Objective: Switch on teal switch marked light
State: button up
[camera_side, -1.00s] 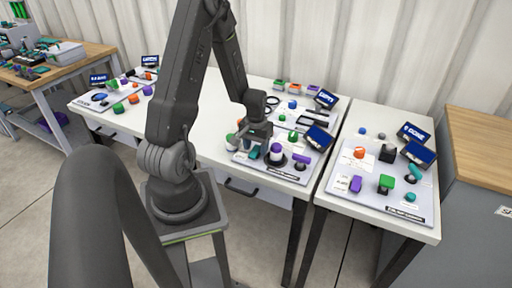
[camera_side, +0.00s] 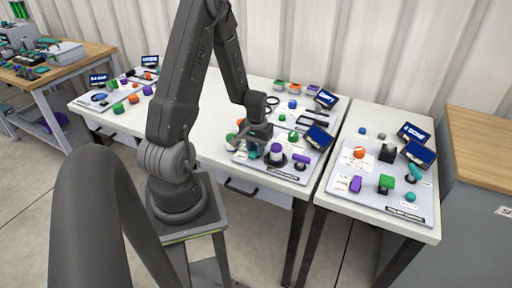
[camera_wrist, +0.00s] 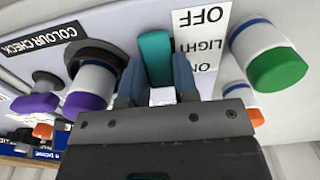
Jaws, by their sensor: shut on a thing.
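The teal switch (camera_wrist: 155,57) stands on the panel in the wrist view, beside a white label (camera_wrist: 204,42) that reads OFF, LIGHT and ON, upside down. My gripper (camera_wrist: 156,78) has one finger on each side of the switch and is shut on it. A small white block shows between the fingers, below the teal part. In the side view, a bit of the teal switch (camera_side: 253,153) shows under my gripper (camera_side: 254,145), at the front left of the middle panel. I cannot tell which end the switch is tipped to.
A green-topped knob (camera_wrist: 277,68) stands right of the label. A purple-and-white knob (camera_wrist: 90,86) in a dark ring and a small purple knob (camera_wrist: 36,103) are on the left. Screens (camera_side: 318,137) stand at the panel's right. Another panel (camera_side: 345,192) lies on the right table.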

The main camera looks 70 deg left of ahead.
jog(key=shift+w+a+f+g+h, duration=0.1)
jog(key=shift+a+f+g+h, duration=0.05)
jog(key=shift+g+h, duration=0.75)
jog(key=o, duration=0.9)
jog(key=v, duration=1.4)
